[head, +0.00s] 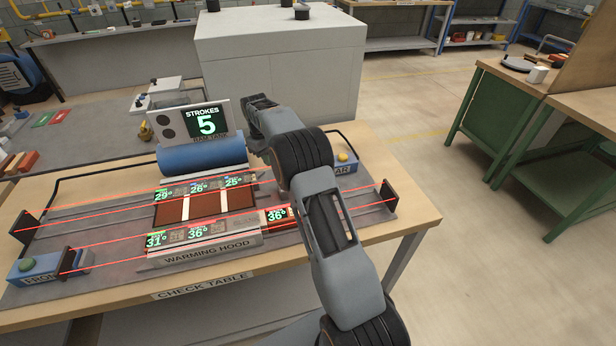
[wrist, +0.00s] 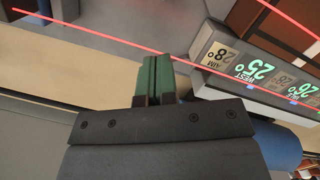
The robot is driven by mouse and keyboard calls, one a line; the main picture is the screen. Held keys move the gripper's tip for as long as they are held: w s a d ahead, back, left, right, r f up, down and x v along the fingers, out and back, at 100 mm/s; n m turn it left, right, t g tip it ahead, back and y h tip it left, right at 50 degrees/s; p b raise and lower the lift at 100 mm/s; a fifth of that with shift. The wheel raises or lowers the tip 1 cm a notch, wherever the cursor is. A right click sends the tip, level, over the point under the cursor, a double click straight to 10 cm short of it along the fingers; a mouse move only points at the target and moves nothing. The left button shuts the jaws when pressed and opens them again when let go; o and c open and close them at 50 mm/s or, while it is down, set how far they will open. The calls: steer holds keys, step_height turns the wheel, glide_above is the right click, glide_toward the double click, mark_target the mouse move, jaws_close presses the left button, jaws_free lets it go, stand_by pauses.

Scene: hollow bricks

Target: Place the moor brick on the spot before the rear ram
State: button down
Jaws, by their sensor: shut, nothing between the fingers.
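My gripper (wrist: 154,80) is shut and empty, its green fingers together in the wrist view. In the head view my gripper (head: 257,104) is above the back of the check table, right of the blue cylinder. Red-brown bricks (head: 172,211) show in the bays of the warming hood (head: 210,250). An orange-red brick (head: 274,218) shows right of the hood, partly hidden by a 36° display. I cannot tell which brick is moor. The blue rear ram (head: 345,164) with a yellow button is at the right; my arm partly hides the area before it.
The blue front ram (head: 35,265) with a green button is at the left. Red beams cross the table between dark posts (head: 388,194). One hood display (wrist: 260,72) reads WEST 25° in the wrist view.

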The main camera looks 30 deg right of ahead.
steer(key=shift+w+d+f+g, duration=0.3)
steer(key=shift+d+f, duration=0.25)
steer(key=shift+f, duration=0.25)
steer(key=shift+s+d+f, duration=0.1)
steer(key=shift+d, duration=0.05)
steer(key=s+d, duration=0.1)
steer(key=s, duration=0.2)
steer(key=s+d+p, duration=0.1)
steer(key=s, duration=0.3)
steer(key=s+d+p, duration=0.1)
steer(key=s, duration=0.2)
steer(key=shift+s+d, duration=0.25)
steer(key=shift+s, duration=0.4)
steer(key=shift+w+f, duration=0.1)
steer(key=shift+f, duration=0.75)
